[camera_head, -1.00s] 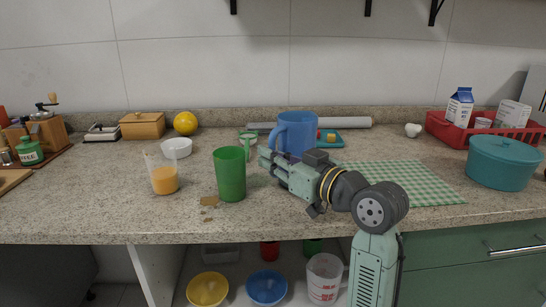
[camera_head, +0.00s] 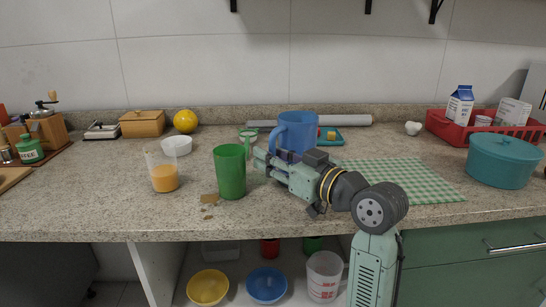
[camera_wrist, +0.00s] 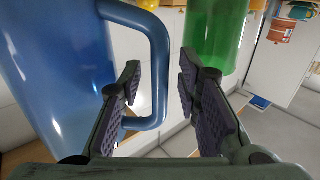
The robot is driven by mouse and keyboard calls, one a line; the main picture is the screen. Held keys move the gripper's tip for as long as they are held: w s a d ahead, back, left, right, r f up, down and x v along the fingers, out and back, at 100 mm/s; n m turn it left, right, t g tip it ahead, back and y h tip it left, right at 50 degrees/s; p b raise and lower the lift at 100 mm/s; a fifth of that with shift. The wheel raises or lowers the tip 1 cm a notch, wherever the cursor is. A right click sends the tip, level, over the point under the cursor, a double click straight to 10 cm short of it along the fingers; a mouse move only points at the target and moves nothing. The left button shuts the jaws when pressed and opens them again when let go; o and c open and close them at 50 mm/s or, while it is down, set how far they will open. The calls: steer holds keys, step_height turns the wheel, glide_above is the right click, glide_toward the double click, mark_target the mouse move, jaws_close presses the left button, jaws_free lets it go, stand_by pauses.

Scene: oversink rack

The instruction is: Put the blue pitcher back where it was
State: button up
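The blue pitcher (camera_head: 297,132) stands upright on the counter behind my gripper, with its handle toward the left. In the wrist view the pitcher (camera_wrist: 55,75) fills the left side, and its handle loop (camera_wrist: 158,60) comes down toward the fingers. My gripper (camera_head: 257,161) is open. In the wrist view, my gripper (camera_wrist: 160,100) has its left finger overlapping the handle's opening and its right finger outside the handle. I cannot tell whether either finger touches it. A green cup (camera_head: 230,172) stands just left of my fingertips; it also shows in the wrist view (camera_wrist: 215,35).
A checked green cloth (camera_head: 400,180) lies to the right. A teal pot (camera_head: 503,162) and red rack (camera_head: 480,130) are at far right. A grey roll (camera_head: 345,121) lies behind.

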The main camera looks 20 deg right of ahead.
steer(key=b+v, duration=0.2)
steer(key=v, duration=1)
steer(key=shift+r, duration=0.1)
